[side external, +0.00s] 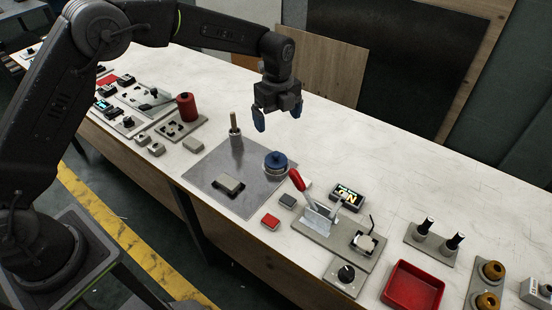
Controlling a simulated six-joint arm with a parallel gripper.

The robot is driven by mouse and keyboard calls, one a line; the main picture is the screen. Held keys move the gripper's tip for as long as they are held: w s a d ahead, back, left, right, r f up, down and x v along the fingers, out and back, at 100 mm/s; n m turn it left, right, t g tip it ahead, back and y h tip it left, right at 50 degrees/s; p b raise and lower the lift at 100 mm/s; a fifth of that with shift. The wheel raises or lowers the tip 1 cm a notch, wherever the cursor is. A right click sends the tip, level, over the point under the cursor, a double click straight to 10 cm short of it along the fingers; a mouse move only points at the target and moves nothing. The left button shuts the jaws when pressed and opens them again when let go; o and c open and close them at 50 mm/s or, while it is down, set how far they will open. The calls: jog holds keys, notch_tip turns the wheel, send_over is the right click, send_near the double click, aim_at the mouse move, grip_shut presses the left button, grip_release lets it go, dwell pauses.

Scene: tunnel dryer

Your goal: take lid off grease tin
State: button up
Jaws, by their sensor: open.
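A blue round lid (276,159) sits on top of a short round tin (275,170), which stands on a grey metal plate (228,202). I take this to be the grease tin. My gripper (278,121) is open and empty, pointing down with its blue fingers apart. It hangs above the table, higher in the picture than the tin. Nothing is between its fingers.
A red-handled lever (299,182) stands close right of the tin. A red tray (413,287) lies farther right. The table behind the tin is clear.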

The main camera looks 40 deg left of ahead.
aim_at(276, 153)
jog(key=f, duration=1.3)
jog(key=shift+s+a, duration=0.1)
jog(key=shift+s, duration=0.1)
jog(key=shift+c, duration=0.3)
jog(key=c, duration=0.9)
